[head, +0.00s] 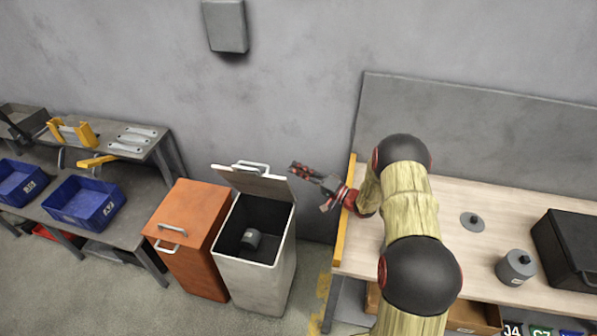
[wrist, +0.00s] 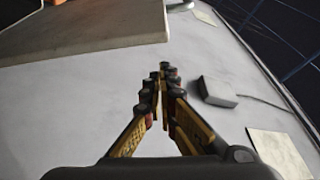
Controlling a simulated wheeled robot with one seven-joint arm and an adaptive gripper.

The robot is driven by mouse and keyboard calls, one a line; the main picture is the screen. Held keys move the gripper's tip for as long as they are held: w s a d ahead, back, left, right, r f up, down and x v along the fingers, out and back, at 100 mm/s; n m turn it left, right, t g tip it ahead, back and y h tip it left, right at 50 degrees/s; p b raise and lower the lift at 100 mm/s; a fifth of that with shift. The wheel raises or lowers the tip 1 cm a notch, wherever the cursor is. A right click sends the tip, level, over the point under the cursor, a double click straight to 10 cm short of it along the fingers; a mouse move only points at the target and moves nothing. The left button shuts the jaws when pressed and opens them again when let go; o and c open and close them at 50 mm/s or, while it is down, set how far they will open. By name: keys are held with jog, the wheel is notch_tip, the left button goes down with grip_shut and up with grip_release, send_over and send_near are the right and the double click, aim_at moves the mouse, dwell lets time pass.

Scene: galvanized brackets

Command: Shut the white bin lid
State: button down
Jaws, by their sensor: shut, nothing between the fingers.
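The white bin (head: 262,283) stands on the floor in the head view, left of the workbench. Its lid (head: 252,183) is up, tilted back toward the wall, with a handle on its upper edge. The bin's mouth is open and a grey cylindrical item (head: 250,238) lies inside. My gripper (head: 294,167) is just right of the raised lid, pointing left, and appears apart from it. In the wrist view my gripper (wrist: 167,72) has its fingers together, with nothing between them. A flat slab at upper left there is not clear enough to identify.
An orange bin (head: 190,232) with its lid down stands close on the left. The workbench (head: 480,190) is at right, with a grey canister (head: 515,267) and a black case (head: 570,250). A grey box (head: 226,27) hangs on the wall above.

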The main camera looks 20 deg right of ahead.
jog(key=s+a+f+b, duration=0.1)
jog(key=s+a+f, duration=0.2)
jog(key=s, duration=0.3)
jog(key=shift+a+f+b, duration=0.15)
jog(key=shift+a+b, duration=0.2)
jog(key=shift+a, duration=0.1)
notch_tip(320, 180, up, 10)
dwell(0.6)
